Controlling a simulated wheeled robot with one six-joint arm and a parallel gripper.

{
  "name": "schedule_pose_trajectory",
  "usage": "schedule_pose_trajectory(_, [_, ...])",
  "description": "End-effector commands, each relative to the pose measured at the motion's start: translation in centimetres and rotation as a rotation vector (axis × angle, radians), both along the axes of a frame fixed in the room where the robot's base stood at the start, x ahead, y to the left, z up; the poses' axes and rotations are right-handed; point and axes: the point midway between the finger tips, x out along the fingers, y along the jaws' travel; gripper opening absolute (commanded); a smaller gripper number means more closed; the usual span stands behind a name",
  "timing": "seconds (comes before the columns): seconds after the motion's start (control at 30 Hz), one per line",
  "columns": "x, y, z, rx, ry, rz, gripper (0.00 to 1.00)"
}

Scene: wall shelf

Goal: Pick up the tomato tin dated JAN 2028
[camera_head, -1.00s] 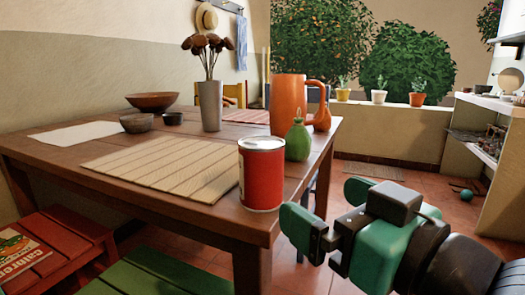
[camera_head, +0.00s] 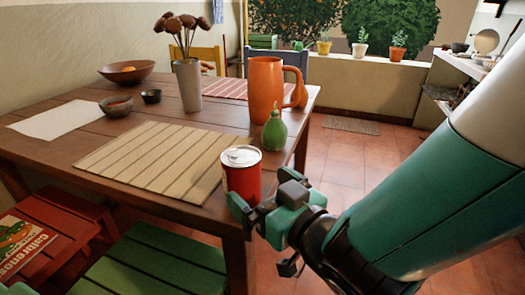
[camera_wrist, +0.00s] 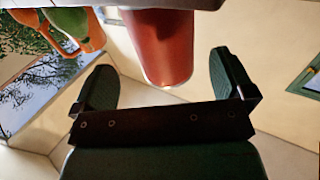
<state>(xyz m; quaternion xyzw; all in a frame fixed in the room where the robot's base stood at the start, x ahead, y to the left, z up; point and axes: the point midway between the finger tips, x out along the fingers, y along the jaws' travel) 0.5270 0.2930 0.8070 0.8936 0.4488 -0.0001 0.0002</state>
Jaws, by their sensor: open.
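A red tin (camera_head: 242,178) with a pale metal lid stands upright at the near right corner of the wooden table (camera_head: 150,190). No date can be read on it. My gripper (camera_head: 262,197) is at the table's corner, close to the tin's right front side, with its jaws open. In the wrist view the red tin (camera_wrist: 160,45) shows between the two dark green fingers (camera_wrist: 166,76), with a gap on each side. Whether it is fully inside the jaws or just beyond them I cannot tell.
A green pear-shaped thing (camera_head: 274,131) and an orange jug (camera_head: 265,90) stand behind the tin. A striped mat (camera_head: 150,158) lies to its left. A vase (camera_head: 188,85) and bowls (camera_head: 117,105) are farther back. A green bench (camera_head: 150,270) is in front of the table.

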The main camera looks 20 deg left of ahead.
Motion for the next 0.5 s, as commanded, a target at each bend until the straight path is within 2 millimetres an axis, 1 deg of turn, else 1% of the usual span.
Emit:
schedule_pose_trajectory(0.17, [0.6,1.2,0.1,-0.001,0.001,0.002,1.00])
schedule_pose_trajectory(0.3, [1.8,3.2,0.3,-0.002,0.001,0.002,1.00])
schedule_pose_trajectory(0.5, [2.6,4.4,0.1,-0.001,0.001,0.002,1.00])
